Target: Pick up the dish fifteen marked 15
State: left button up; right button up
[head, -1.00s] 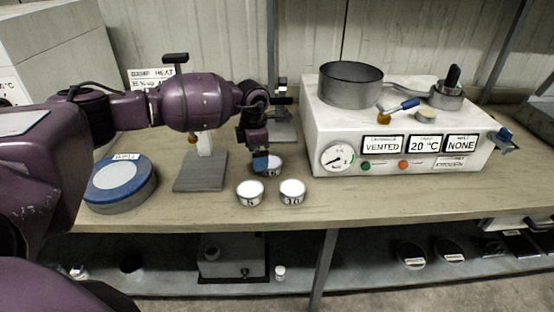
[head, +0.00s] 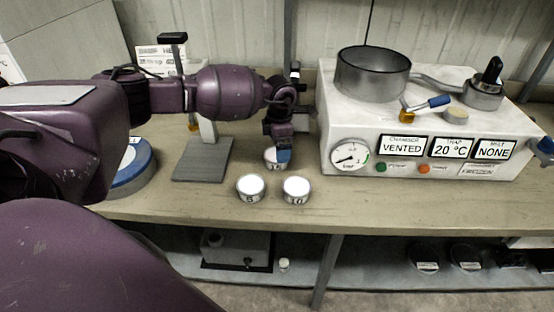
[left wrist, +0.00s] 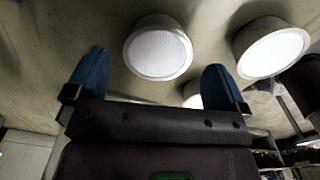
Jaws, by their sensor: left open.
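Three small white-topped dishes stand on the bench. The back dish (head: 272,163) has a label that seems to start with 1, partly hidden by my gripper. The front left dish (head: 251,188) reads 5 and the front right dish (head: 296,190) reads 10. My left gripper (head: 284,155) is open, pointing down, with its blue fingertip in front of the back dish's right part. In the left wrist view, the blue fingers (left wrist: 156,80) are apart. Two dishes show whole beyond them, and a third white top (left wrist: 193,99) is mostly hidden behind the gripper body.
A white instrument box (head: 400,140) with a gauge and a metal pan (head: 373,74) on top stands just right of the gripper. A grey-based stand (head: 203,160) and a blue-rimmed round container (head: 130,170) are to the left. Bench is clear before the front dishes.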

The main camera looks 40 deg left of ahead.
pick_arm(q)
jog(key=shift+s+a+f, duration=0.1)
jog(key=shift+f, duration=2.55)
jog(key=shift+c, duration=0.5)
jog(key=c, duration=0.8)
jog(key=shift+r, duration=0.1)
jog(key=shift+c, duration=0.2)
jog(key=shift+r, duration=0.1)
